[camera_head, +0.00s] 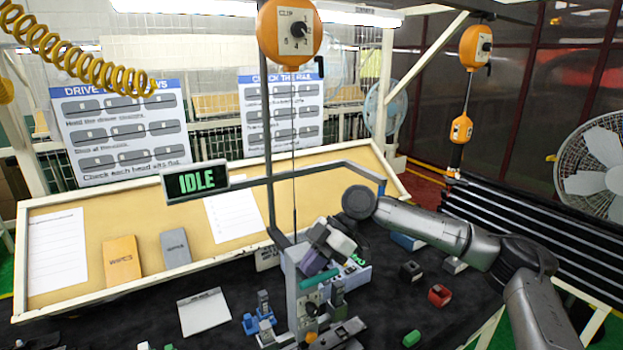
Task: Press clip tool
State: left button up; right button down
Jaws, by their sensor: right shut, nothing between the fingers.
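An orange balancer marked CLIP (290,30) hangs at the top centre, with a dial on its face. A thin cable runs down from it to a crowded fixture post (306,305), where I cannot clearly make out the clip tool. My right gripper (316,255) reaches down to the left over the top of this post, shut and empty. A purple part (312,263) and a teal bar (318,279) show close below it; whether it touches them I cannot tell. My left gripper is not in view.
A display reading IDLE (196,182) stands on a frame at the left. A blue fixture (259,320) sits left of the post. A black block (410,271), a red block (439,295) and a green piece (411,339) lie on the dark table at right, with bare mat between them.

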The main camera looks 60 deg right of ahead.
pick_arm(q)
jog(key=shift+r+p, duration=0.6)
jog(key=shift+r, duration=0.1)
pick_arm(e)
jog(key=d+r, duration=0.1)
jog(key=r, duration=0.1)
jog(key=r+p, duration=0.1)
jog(key=r, duration=0.1)
jog(key=s+d+r, duration=0.1)
jog(key=r, duration=0.1)
jog(key=shift+s+d+r+p, duration=0.1)
jog(key=shift+d+p, duration=0.2)
jog(key=shift+p, duration=0.1)
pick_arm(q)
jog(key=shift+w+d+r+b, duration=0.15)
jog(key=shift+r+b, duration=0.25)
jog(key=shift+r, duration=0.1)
pick_arm(e)
jog(key=v, duration=0.6)
jog(key=shift+r, duration=0.3)
jog(key=shift+a, duration=0.1)
